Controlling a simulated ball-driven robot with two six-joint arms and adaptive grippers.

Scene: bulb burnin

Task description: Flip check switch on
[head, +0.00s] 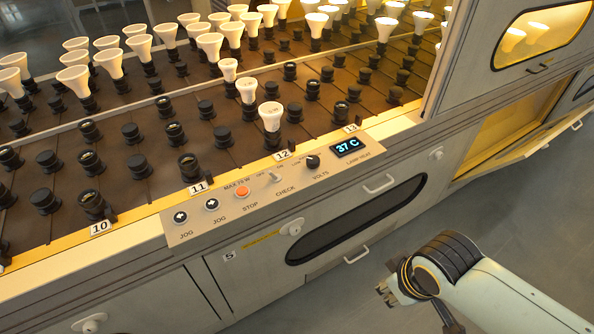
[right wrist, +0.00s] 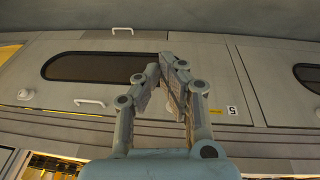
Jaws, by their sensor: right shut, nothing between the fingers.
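The check switch (head: 275,178) is a small pale toggle on the slanted control panel (head: 178,229) in the head view, above the CHECK label and beside OFF and ON marks. Its exact position is too small to tell. My right gripper (head: 384,291) is low in front of the machine, to the right of and below the switch, well apart from it. In the right wrist view my right gripper (right wrist: 167,62) is shut and empty, with the cabinet front behind it. The switch does not show there. My left gripper is not in view.
On the panel are two JOG buttons (head: 180,217), an orange STOP button (head: 242,191), a black VOLTS knob (head: 312,162) and a display (head: 350,147) reading 37 C. White bulbs (head: 270,116) and black sockets (head: 189,167) stand behind. Door handles (head: 357,254) stick out below. The floor in front is clear.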

